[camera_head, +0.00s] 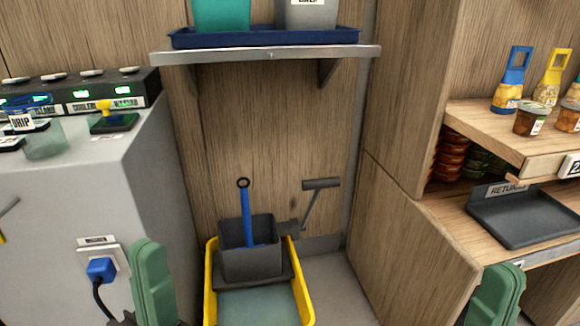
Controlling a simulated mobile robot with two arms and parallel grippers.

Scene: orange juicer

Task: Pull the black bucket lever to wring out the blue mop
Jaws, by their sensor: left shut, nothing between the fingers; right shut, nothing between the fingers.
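The blue mop (245,217) stands upright in the dark grey wringer box (250,265) of the bucket; its head is hidden inside. The bucket (211,285) is yellow and stands on the floor against the wooden wall. The black bucket lever (320,184) rises from the wringer's right side, leaning up and right, with a crossbar handle on top. My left gripper (154,283) is green, shut and empty, at the bottom left in front of the grey cabinet. My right gripper (496,295) is shut and empty at the bottom right. Both are apart from the lever.
A shelf (270,56) with a blue tray hangs above the bucket. The grey cabinet (70,200) with a blue plug (100,269) is at left. Wooden shelves with jars and a black returns tray (525,215) are at right. Bare floor (335,285) lies right of the bucket.

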